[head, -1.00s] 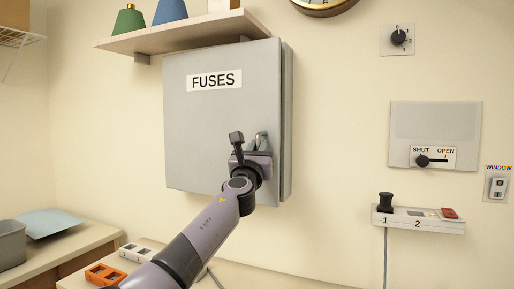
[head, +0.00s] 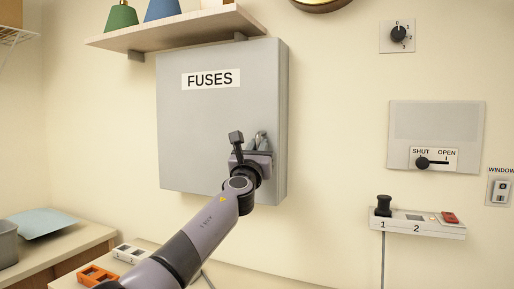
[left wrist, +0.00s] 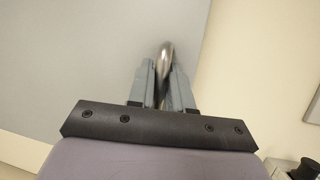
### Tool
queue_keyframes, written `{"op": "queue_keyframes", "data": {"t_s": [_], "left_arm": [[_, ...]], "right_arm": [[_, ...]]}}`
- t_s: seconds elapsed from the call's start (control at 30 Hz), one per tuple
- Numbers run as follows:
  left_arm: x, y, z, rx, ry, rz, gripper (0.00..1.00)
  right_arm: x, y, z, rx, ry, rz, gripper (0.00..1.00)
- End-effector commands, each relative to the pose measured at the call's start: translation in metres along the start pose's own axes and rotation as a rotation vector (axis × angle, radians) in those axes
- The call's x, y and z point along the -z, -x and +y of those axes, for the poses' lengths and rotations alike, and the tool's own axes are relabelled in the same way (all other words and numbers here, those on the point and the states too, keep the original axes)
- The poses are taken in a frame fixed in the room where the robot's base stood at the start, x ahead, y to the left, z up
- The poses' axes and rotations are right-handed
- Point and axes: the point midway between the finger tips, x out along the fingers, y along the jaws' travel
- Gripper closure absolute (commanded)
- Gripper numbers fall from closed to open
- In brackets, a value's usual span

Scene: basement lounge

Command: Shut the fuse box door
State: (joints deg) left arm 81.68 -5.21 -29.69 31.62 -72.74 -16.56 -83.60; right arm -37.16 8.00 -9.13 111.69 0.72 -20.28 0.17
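The grey fuse box door (head: 205,125), with a FUSES label, is in the middle left of the head view. It lies flat against its box, with no clear gap at its right edge. My left gripper (head: 258,143) is at the door's lower right, at the metal handle (left wrist: 166,58). In the left wrist view, my left gripper's two fingers (left wrist: 164,80) stand close on either side of the handle and appear shut on it. The grip hides part of the handle. My right gripper is not in view.
A shelf (head: 180,30) with colored objects is above the box. To the right are a SHUT/OPEN slider panel (head: 435,125), a dial (head: 398,35) and a numbered ledge (head: 425,222). A counter with an orange block (head: 97,276) is below.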

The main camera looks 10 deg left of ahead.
Motion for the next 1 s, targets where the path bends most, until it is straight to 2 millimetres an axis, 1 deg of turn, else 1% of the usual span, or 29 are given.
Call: {"op": "queue_keyframes", "data": {"t_s": [0.03, 0.47, 0.7, 1.0], "left_arm": [[-0.008, -0.002, -0.001, 0.003, 0.001, -0.011, 0.75], [-0.002, 0.002, -0.002, 0.004, 0.003, -0.002, 0.75], [-0.001, 0.012, -0.005, 0.007, 0.007, -0.002, 0.75], [-0.006, 0.030, -0.001, 0.003, 0.001, -0.010, 0.75]], "right_arm": [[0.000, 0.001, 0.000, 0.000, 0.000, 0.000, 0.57], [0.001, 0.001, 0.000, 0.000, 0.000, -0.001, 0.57], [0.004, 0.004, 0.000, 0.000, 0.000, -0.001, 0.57], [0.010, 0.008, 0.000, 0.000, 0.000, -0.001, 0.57]]}}
